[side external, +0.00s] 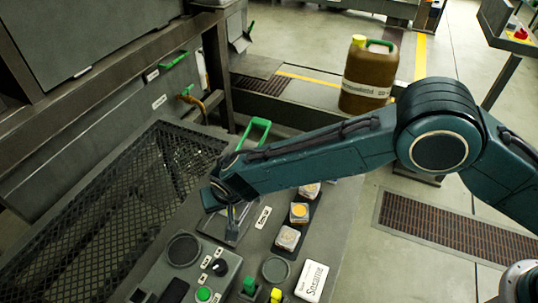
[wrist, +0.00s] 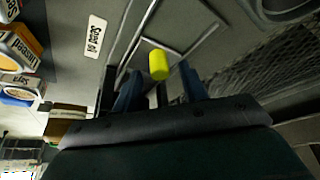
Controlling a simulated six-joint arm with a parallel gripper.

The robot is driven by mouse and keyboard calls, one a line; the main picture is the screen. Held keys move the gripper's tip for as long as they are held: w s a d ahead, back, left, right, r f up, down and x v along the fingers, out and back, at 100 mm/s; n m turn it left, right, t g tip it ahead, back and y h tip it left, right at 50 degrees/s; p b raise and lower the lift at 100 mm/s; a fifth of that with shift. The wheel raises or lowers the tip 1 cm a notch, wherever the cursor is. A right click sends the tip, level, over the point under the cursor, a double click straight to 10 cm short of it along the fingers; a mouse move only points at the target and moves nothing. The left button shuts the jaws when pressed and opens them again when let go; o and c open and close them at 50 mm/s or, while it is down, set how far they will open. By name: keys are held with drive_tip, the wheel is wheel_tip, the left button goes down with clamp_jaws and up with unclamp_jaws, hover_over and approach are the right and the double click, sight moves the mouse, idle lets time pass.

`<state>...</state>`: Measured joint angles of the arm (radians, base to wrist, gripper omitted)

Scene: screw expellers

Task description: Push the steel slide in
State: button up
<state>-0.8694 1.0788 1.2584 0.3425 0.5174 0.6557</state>
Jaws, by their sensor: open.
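My gripper (side external: 231,214) points down over a flat steel frame (side external: 238,236) set in the grey bench top, left of a small white label. I take this frame to be the steel slide's place, but cannot tell the slide's edges from it. In the wrist view, my gripper (wrist: 160,84) has its two dark blue fingers apart. A yellow knob (wrist: 158,65) shows between and just beyond the fingertips, with thin steel bars (wrist: 172,47) around it. I cannot tell whether the fingers touch the knob. In the side view my gripper hides the knob.
Several sample boxes (side external: 299,212) stand in a row right of my gripper. A control panel (side external: 190,277) with knobs and buttons is in front. A black mesh grille (side external: 105,220) lies left. A green handle (side external: 256,127) rises behind. A brown jug (side external: 368,75) stands farther back.

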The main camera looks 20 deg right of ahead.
drive_tip(key=shift+w+f, duration=0.1)
drive_tip(key=shift+f, duration=0.15)
clamp_jaws()
drive_tip(key=shift+w+d, duration=1.2)
drive_tip(key=shift+r, duration=0.1)
unclamp_jaws()
drive_tip(key=shift+d, duration=0.1)
